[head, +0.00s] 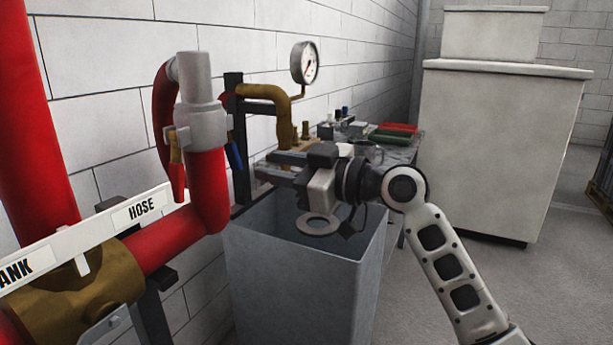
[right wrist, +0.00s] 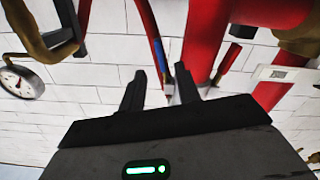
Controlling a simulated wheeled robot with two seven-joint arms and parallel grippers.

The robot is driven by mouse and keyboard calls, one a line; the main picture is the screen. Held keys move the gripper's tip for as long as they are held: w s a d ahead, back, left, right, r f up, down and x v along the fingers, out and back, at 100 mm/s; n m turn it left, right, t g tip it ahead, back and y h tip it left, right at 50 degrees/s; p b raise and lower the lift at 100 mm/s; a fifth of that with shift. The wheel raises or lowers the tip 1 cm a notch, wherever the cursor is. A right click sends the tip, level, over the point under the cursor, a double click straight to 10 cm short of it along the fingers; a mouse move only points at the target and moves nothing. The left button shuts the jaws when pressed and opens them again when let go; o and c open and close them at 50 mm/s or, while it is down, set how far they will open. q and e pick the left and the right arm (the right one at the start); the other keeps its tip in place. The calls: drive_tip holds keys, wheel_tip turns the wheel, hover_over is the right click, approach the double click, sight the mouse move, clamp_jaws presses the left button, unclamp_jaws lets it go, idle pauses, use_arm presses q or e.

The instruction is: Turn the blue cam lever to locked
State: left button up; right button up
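The blue cam lever (head: 234,155) hangs down on the right side of the grey coupling (head: 201,116) on the red hose. A red lever (head: 177,172) with a brass-coloured upper part hangs on the coupling's other side. My right gripper (head: 268,164) is to the right of the blue lever, pointing at it, apart from it and empty. In the right wrist view its two fingers (right wrist: 158,90) are spread open, with the blue lever (right wrist: 161,55) seen beyond the gap between them. My left gripper is not in view.
A grey open-topped bin (head: 300,280) stands below my right gripper. A dark post (head: 238,130) and a brass pipe (head: 268,93) with a gauge (head: 305,62) are behind the lever. A white HOSE label rail (head: 85,235) crosses the lower left. A bench with trays (head: 393,132) stands behind.

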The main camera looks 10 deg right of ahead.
drive_tip(key=v, duration=0.5)
drive_tip(key=shift+b, duration=0.3)
drive_tip(key=shift+c, duration=0.3)
